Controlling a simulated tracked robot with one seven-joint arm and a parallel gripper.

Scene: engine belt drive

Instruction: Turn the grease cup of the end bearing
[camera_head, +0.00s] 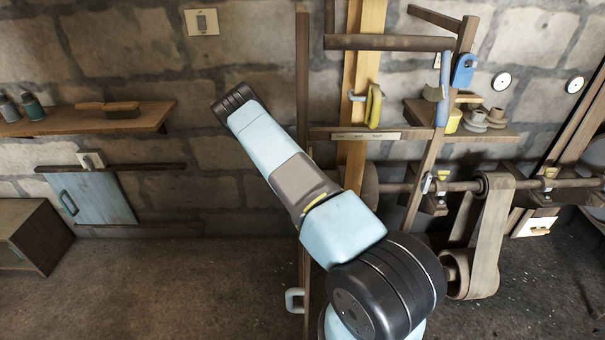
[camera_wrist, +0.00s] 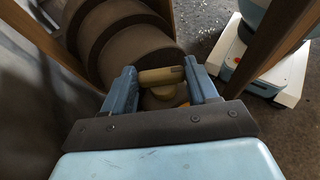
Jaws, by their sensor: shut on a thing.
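In the wrist view, a tan-brass grease cup (camera_wrist: 162,76) with a crosswise bar-like top sits between the two blue fingers of my gripper (camera_wrist: 163,85). The fingers are closed on it from left and right. A rounded brass part (camera_wrist: 160,98) shows just below the bar. The bearing under it is mostly hidden by the fingers and the dark gripper body. In the head view, my arm covers the left end of the shaft (camera_head: 460,187), and my gripper and the held cup are hidden there.
Large brown stepped pulleys (camera_wrist: 125,40) stand close beyond my fingers. Wooden posts (camera_wrist: 265,50) flank the gripper in the wrist view. In the head view, a flat belt (camera_head: 492,235) hangs on the shaft at the right. A timber post (camera_head: 303,120) stands near my arm. Open floor (camera_head: 170,285) lies left.

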